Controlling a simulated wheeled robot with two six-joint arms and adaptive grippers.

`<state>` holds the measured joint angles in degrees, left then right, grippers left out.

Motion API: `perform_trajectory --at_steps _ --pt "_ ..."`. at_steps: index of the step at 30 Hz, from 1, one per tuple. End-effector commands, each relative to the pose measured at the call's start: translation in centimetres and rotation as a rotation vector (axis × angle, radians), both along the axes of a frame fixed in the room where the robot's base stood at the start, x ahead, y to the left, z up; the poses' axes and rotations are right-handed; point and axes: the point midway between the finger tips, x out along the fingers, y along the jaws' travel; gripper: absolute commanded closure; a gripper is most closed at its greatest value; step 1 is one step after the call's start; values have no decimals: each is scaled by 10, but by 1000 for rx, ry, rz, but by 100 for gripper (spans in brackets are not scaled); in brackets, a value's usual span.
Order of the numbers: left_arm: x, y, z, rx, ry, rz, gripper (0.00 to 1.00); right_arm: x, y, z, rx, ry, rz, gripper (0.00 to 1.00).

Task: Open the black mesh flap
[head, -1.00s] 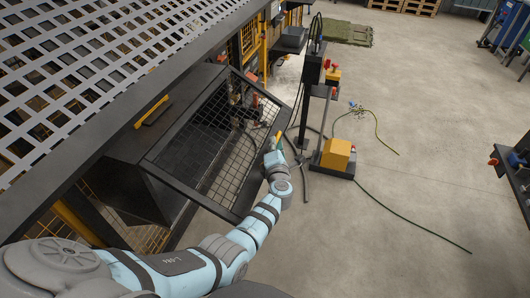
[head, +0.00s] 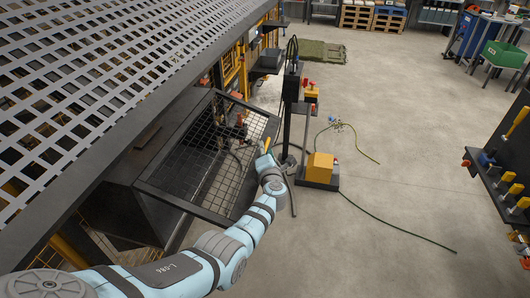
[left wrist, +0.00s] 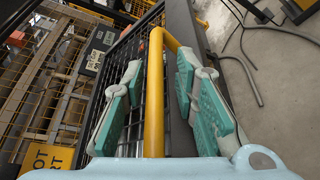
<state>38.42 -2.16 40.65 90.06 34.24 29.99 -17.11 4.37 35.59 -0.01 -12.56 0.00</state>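The black mesh flap (head: 190,172) is a dark-framed wire grid at the front of a black box (head: 125,195), left of centre in the head view. It stands out from the box at a slant, and hoses show through it. A yellow handle (head: 267,144) sits on its outer edge, and it also shows as a yellow bar in the left wrist view (left wrist: 155,100). My left gripper (head: 266,158) is at this handle. In the left wrist view its teal-padded fingers (left wrist: 157,75) stand on either side of the bar, with gaps visible. My right gripper is out of view.
A perforated grey metal sheet (head: 90,70) lies above the box at upper left. A dark post stand (head: 290,95) and a yellow box (head: 320,165) stand just right of the flap, with hoses on the floor. Open concrete floor (head: 400,180) lies further right.

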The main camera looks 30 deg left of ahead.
Motion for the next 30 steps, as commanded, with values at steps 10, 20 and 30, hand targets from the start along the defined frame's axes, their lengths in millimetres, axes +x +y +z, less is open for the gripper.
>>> perform_trajectory --at_steps 10,20,30 --pt "-1 -3 0 -2 0 -3 69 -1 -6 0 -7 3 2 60" --pt "-43 -30 7 -4 0 -3 69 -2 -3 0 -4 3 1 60" --pt "-62 -42 12 -2 2 -2 69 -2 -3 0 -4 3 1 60"
